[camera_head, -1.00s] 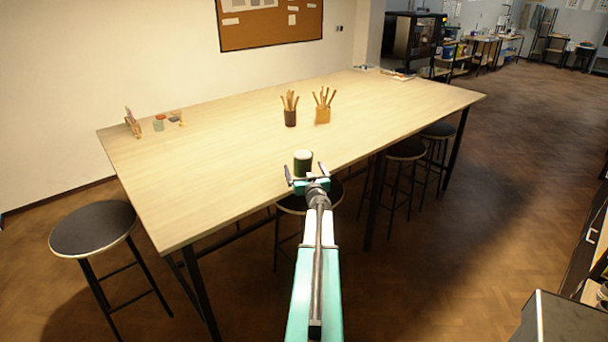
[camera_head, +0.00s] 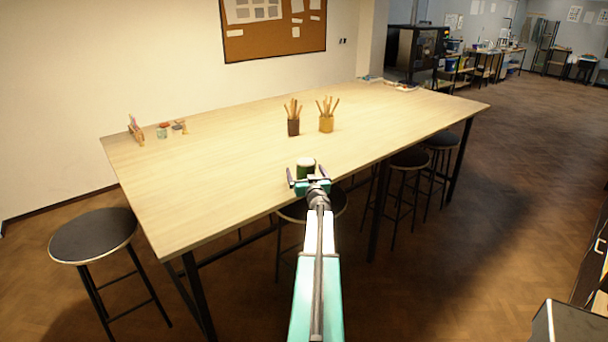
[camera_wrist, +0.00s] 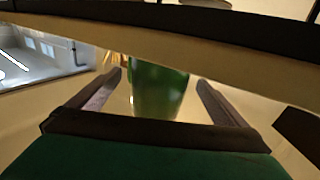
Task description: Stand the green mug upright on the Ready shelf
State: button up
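The green mug (camera_head: 306,168) stands at the near edge of the long wooden table (camera_head: 220,160), just beyond my gripper (camera_head: 309,179). In the wrist view the mug's green side (camera_wrist: 160,92) shows between the two dark fingers of my gripper (camera_wrist: 162,95). The fingers are spread, with a gap visible on each side of the mug. The mug's lower part is hidden by my gripper in the head view. I cannot make out a shelf marked Ready in these frames.
A dark pot (camera_head: 293,127) and a yellow pot (camera_head: 326,123) of tools stand farther back on the table. Small items (camera_head: 163,131) sit at its left end. Black stools (camera_head: 93,236) stand around the table. The floor (camera_head: 470,220) on the right is open.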

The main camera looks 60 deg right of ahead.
aim_at(308, 170)
jog(key=c, duration=1.4)
jog(key=shift+r, duration=0.15)
jog(key=shift+s+r, duration=0.1)
jog(key=shift+r, duration=1)
jog(key=shift+s, duration=0.1)
jog(key=shift+b+v, duration=0.75)
jog(key=shift+v, duration=0.75)
jog(key=b+v, duration=0.5)
jog(key=v, duration=0.6)
